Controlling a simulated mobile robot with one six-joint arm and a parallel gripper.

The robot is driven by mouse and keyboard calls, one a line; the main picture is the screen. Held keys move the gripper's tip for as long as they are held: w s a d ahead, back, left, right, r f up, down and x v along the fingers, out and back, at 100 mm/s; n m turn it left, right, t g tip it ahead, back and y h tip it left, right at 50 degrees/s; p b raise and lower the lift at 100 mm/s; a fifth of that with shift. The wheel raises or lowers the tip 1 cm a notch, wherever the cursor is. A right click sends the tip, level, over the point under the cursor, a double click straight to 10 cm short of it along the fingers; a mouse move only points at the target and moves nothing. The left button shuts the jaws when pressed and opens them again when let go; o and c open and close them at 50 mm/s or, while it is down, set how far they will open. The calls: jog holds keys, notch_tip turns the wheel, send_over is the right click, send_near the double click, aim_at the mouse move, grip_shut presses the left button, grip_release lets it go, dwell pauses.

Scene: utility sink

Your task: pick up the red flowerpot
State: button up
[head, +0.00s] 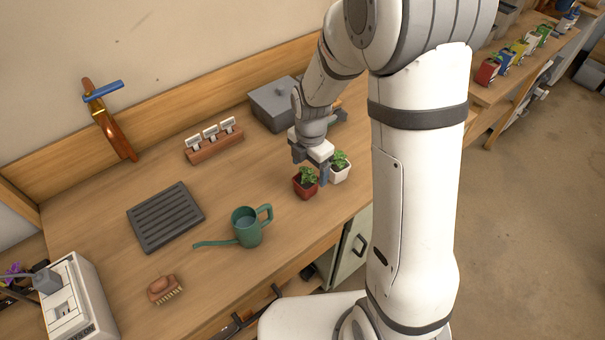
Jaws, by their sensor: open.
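The red flowerpot (305,188) stands upright on the wooden counter near its front edge, with a small green plant in it. A white flowerpot (340,174), also with a green plant, stands close to its right. My gripper (311,170) is open and low over the red pot, pointing down. One finger shows behind and left of the plant, and the other comes down at the gap between the two pots. I cannot tell whether a finger touches either pot.
A green watering can (247,229) stands to the left, its spout pointing left. A grey slatted tray (166,217), a brush (164,289), a wooden label holder (214,145) and a grey lidded box (274,106) are also on the counter. The counter between the can and label holder is clear.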

aim_at(306, 181)
jog(key=shift+a+f+p, duration=0.2)
jog(key=shift+f+p, duration=0.25)
jog(key=shift+f, duration=1.4)
jog(key=shift+a+f+p, duration=0.2)
jog(key=shift+f+p, duration=0.25)
jog(key=shift+f, duration=1.4)
jog(key=shift+c, duration=0.3)
jog(key=shift+w, duration=0.1)
jog(key=c, duration=1.1)
